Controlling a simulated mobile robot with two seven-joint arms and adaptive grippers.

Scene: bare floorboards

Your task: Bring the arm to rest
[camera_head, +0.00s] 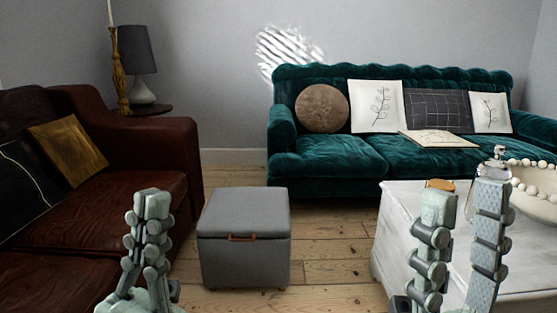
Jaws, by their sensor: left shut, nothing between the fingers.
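My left gripper (151,198) stands upright at the lower left, its two grey-green fingers together with nothing between them. It shows in front of the brown leather sofa and the floor, left of the grey ottoman. My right gripper (465,196) stands upright at the lower right, its two fingers well apart with nothing seen held between them. It appears in front of the white table and hides part of it.
A grey storage ottoman (242,262) stands mid-floor. A brown leather sofa (115,163) is left, a green velvet sofa (330,178) at the back. The whitewashed table (392,221) at right bears a pale bowl (535,204) with beads. Bare floorboards (335,262) show between.

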